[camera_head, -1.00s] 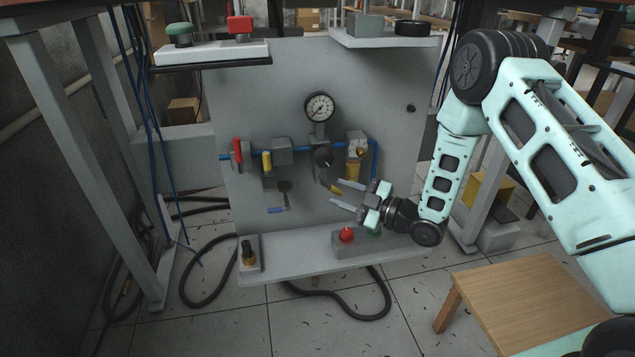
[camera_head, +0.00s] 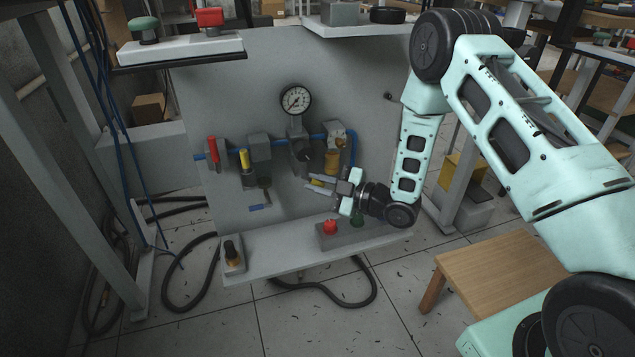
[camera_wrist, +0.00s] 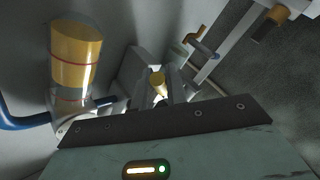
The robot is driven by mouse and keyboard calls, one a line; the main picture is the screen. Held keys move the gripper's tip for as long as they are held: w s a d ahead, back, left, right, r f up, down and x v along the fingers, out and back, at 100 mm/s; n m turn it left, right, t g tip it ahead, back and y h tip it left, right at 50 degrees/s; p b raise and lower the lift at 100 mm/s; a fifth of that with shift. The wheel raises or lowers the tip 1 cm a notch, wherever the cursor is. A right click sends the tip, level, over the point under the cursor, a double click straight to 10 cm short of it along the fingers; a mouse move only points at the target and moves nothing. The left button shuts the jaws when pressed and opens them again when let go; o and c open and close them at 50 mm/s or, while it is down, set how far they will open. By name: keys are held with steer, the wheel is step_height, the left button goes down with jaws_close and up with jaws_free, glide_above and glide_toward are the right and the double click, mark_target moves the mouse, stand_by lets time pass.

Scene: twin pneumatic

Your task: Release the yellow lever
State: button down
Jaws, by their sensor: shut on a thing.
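The yellow lever (camera_head: 318,182) sits low on the grey panel, below the pressure gauge and left of the amber bowl. My gripper (camera_head: 313,184) reaches it from the right, with its fingers on either side of it. In the wrist view the lever's round yellow end (camera_wrist: 158,79) shows between the fingers (camera_wrist: 163,92), which are shut on it. The fingers and the gripper body hide part of the lever. A second yellow handle (camera_head: 244,159) points upward further left on the panel, apart from my gripper.
A red handle (camera_head: 212,150) and a blue-handled lever (camera_head: 260,207) are left on the panel. The amber bowl (camera_wrist: 76,55) is close beside my gripper. Below are a red button (camera_head: 330,227) and a green button (camera_head: 357,220) on a box. A wooden table (camera_head: 490,275) stands at right.

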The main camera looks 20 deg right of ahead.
steer(key=shift+d+r+n+g+h+p, duration=0.1)
steer(key=shift+r+n+g+h+p, duration=0.25)
steer(key=shift+p, duration=0.45)
steer(key=shift+d+f, duration=0.1)
steer(key=c, duration=1.4)
jaws_free()
